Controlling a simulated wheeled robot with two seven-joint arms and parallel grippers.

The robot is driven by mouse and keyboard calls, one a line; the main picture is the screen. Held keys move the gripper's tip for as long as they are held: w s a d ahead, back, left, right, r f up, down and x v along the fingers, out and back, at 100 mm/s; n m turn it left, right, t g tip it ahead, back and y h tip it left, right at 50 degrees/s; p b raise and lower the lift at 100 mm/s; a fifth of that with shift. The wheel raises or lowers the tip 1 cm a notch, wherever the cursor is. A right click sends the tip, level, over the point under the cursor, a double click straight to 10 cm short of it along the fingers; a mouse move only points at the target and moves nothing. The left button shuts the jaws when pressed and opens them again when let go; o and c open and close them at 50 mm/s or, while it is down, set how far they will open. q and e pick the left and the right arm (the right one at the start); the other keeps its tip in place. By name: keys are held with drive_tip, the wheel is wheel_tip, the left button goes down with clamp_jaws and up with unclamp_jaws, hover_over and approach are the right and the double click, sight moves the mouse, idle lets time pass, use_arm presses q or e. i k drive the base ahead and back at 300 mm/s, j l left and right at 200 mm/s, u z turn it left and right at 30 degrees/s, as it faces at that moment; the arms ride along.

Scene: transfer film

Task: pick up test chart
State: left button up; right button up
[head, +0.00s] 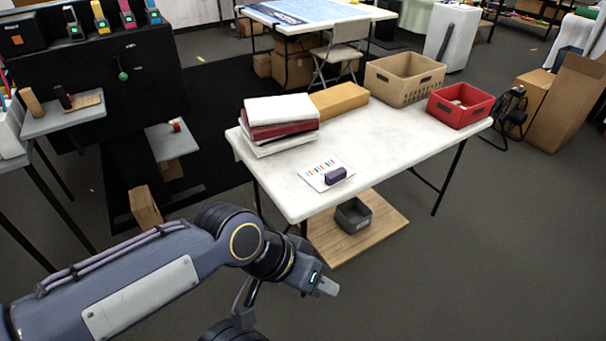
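The test chart (316,170) is a white sheet with rows of small coloured marks. It lies flat on the white table (385,148), near the table's front left part. A small purple block (336,175) sits on or against the chart's right front edge and hides a bit of it. My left gripper (328,287) is in front of the table and nearer to me than the chart, apart from both. Its fingers look close together, but I cannot tell whether they are open or shut. I see nothing held in it. My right gripper is not in view.
Stacked white and red books or folders (281,112), a tan box (339,99), a beige crate (391,88) and a red bin (460,118) stand along the table's back. A grey bin (352,214) is on a wooden board below. The table's middle is clear.

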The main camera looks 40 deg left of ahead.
sight(324, 174)
drive_tip(key=u, duration=1.25)
drive_tip(key=i+j, duration=0.15)
drive_tip(key=i, duration=0.35)
drive_tip(key=i+j, duration=0.15)
drive_tip(key=i, duration=0.35)
drive_tip(key=i+j, duration=0.15)
drive_tip(key=i, duration=0.4)
drive_tip(key=z, duration=0.05)
